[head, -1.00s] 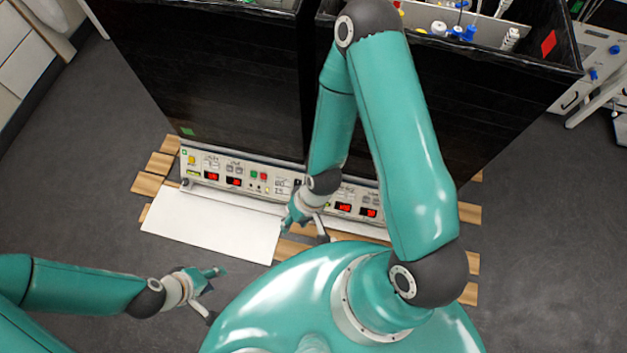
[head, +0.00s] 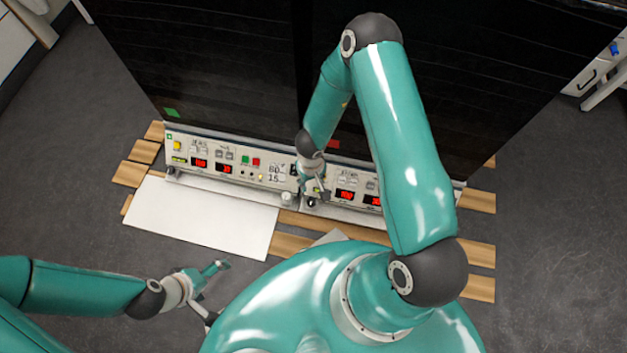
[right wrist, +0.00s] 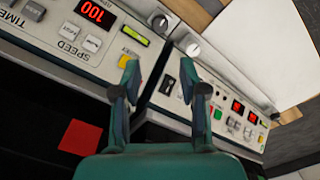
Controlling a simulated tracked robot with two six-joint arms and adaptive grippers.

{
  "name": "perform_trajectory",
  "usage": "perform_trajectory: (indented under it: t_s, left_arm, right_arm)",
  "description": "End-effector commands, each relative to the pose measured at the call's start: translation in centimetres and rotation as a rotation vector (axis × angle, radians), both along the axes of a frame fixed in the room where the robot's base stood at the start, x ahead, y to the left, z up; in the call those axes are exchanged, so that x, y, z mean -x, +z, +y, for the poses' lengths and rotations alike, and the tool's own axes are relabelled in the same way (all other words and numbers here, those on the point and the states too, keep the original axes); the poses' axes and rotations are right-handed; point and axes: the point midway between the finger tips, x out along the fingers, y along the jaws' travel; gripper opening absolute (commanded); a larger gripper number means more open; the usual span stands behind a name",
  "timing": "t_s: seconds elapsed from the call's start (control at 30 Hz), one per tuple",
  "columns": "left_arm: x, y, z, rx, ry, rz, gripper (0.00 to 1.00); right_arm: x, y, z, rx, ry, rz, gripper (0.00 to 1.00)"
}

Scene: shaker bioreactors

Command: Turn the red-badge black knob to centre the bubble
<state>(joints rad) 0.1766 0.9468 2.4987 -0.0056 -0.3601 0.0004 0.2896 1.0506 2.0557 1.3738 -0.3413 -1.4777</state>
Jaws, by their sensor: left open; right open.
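The red badge (head: 333,144) is on the dark right-hand unit, and it also shows as a red square in the right wrist view (right wrist: 82,136). In the right wrist view the black knob (right wrist: 160,22) sits at the lower edge of that unit's panel, beside the gap between the units. The yellow-green level vial (right wrist: 134,35) is on the panel near it; its bubble is too small to place. My right gripper (right wrist: 158,80) is open and empty, its fingertips pointing towards the panel edge, apart from the knob. My left gripper (head: 208,288) is open and empty over the floor at left.
The left unit has a green badge (head: 172,113) and a pale knob (right wrist: 193,48) close to the black one. A white board (head: 205,218) lies before it on wooden slats (head: 137,174). Grey floor (head: 65,210) is free at left.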

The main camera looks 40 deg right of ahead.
Motion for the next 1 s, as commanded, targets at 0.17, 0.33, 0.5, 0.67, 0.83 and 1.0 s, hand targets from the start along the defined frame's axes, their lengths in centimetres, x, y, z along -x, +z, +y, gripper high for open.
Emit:
perform_trajectory:
  t_s: [0.17, 0.33, 0.5, 0.67, 0.83, 1.0]
  left_arm:
    - [0.0, -1.6, 0.0, 0.000, 0.000, 0.000, 1.00]
    - [0.0, -3.8, 0.0, 0.000, 0.000, 0.000, 1.00]
    - [0.0, -5.9, 0.0, 0.000, 0.000, 0.000, 1.00]
    - [0.0, -7.6, 0.0, 0.000, 0.000, 0.000, 1.00]
    - [0.0, -8.7, 0.0, 0.000, 0.000, 0.000, 1.00]
    - [0.0, -9.1, 0.0, 0.000, 0.000, 0.000, 1.00]
  right_arm:
    - [0.1, -2.5, 0.0, -0.001, 0.002, 0.003, 0.43]
    - [0.1, -6.0, 0.0, -0.001, 0.002, 0.003, 0.43]
    - [0.1, -9.8, 0.0, 0.001, 0.002, 0.002, 0.43]
    - [0.1, -13.0, 0.1, 0.000, 0.003, 0.002, 0.43]
    - [0.0, -15.3, 0.0, 0.001, 0.002, 0.001, 0.43]
    - [0.0, -16.3, 0.0, 0.000, 0.002, 0.001, 0.43]
